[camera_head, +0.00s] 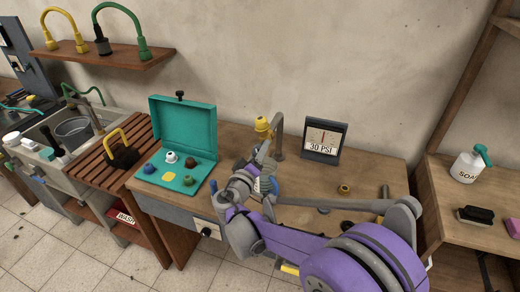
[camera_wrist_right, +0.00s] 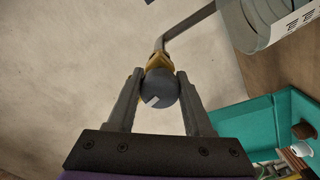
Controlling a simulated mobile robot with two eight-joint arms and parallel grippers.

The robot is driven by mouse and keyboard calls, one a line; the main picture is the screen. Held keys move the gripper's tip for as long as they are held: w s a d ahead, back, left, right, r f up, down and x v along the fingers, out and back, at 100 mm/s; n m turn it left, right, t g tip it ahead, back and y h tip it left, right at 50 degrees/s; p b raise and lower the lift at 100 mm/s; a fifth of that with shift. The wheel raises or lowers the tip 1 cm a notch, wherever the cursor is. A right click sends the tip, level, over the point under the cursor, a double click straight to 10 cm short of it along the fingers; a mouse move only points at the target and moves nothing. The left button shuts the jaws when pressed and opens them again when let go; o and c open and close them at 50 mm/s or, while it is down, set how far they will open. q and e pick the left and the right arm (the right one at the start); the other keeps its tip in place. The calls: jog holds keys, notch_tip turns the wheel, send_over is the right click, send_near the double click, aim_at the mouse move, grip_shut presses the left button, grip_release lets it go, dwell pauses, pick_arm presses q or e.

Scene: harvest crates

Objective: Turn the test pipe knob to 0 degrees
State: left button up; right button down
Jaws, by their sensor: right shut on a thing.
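The test pipe (camera_head: 280,136) is a grey bent pipe standing at the back of the bench, with a yellow fitting (camera_head: 262,124) at its end. My right gripper (camera_head: 264,150) is just below that fitting. In the right wrist view its two fingers are shut on a dark grey round piece (camera_wrist_right: 161,91) with a small white mark. The yellow fitting (camera_wrist_right: 157,61) and pipe (camera_wrist_right: 187,24) show right beyond it. A black knob on a white plate (camera_head: 206,232) is on the bench front, apart from the gripper; its angle is too small to read. My left gripper is out of view.
A gauge (camera_head: 325,139) reading 30 PSI stands right of the pipe. An open teal case (camera_head: 184,127) with several small parts is to the left. A soap bottle (camera_head: 468,167) stands on the right shelf.

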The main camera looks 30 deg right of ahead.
jog(key=shift+m+p, duration=0.3)
jog(key=shift+m, duration=1.1)
jog(key=shift+c, duration=1.5)
grip_release()
jog(key=shift+a, duration=0.1)
jog(key=v, duration=1)
jog(key=shift+s+a+b, duration=0.2)
jog(key=shift+s+b, duration=0.15)
jog(key=shift+b, duration=0.05)
